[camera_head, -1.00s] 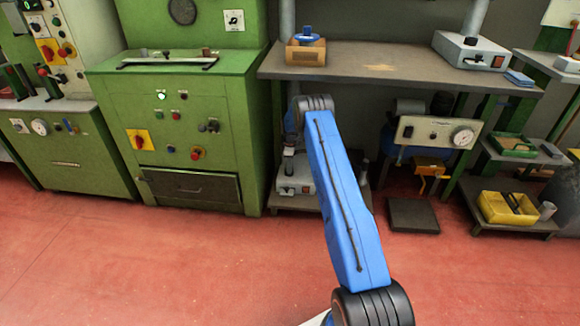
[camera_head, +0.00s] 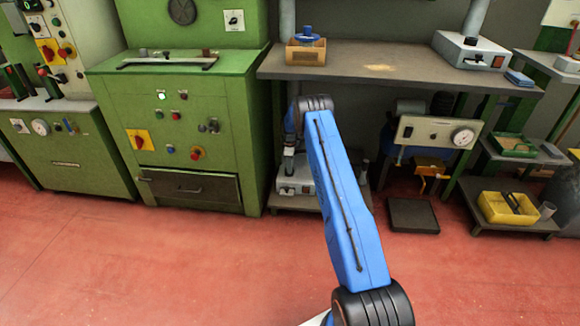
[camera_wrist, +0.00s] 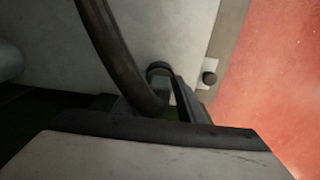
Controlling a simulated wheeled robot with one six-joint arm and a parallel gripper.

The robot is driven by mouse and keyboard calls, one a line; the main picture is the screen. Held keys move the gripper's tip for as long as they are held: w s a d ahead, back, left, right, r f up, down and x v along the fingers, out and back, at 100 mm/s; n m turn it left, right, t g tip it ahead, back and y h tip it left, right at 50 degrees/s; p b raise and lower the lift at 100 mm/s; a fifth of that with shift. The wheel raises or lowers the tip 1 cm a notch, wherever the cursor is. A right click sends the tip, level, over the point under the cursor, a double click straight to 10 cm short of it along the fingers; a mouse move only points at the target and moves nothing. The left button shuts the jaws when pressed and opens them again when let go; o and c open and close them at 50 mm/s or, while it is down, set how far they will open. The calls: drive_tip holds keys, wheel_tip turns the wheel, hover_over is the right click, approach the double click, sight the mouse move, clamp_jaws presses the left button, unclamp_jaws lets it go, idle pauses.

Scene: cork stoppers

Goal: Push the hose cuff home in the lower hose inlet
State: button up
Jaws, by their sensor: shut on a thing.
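My gripper (camera_wrist: 162,104) is shut at the lower end of a dark curved hose (camera_wrist: 116,48) in the wrist view. The hose cuff at that end is mostly hidden by the fingers and hose. A dark round ring (camera_wrist: 160,68) shows just beyond the fingertips, against a pale grey surface. I cannot tell whether it is the lower hose inlet, or how deep the cuff sits. In the head view my gripper (camera_head: 289,160) points down over a grey device (camera_head: 296,183) on a low shelf, partly behind my blue arm.
In the head view a green cabinet (camera_head: 185,130) stands to the left and a workbench (camera_head: 400,68) is above. The red floor (camera_head: 130,265) in front is clear.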

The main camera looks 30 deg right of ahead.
drive_tip(key=shift+s+f, duration=0.2)
drive_tip(key=shift+f, duration=0.5)
drive_tip(key=o, duration=1.1)
drive_tip(key=shift+a+f, duration=0.1)
drive_tip(key=shift+f, duration=0.05)
drive_tip(key=shift+o, duration=0.2)
drive_tip(key=r, duration=1.3)
drive_tip(key=shift+w+d+r, duration=0.25)
drive_tip(key=shift+w+r, duration=0.1)
drive_tip(key=shift+r, duration=0.05)
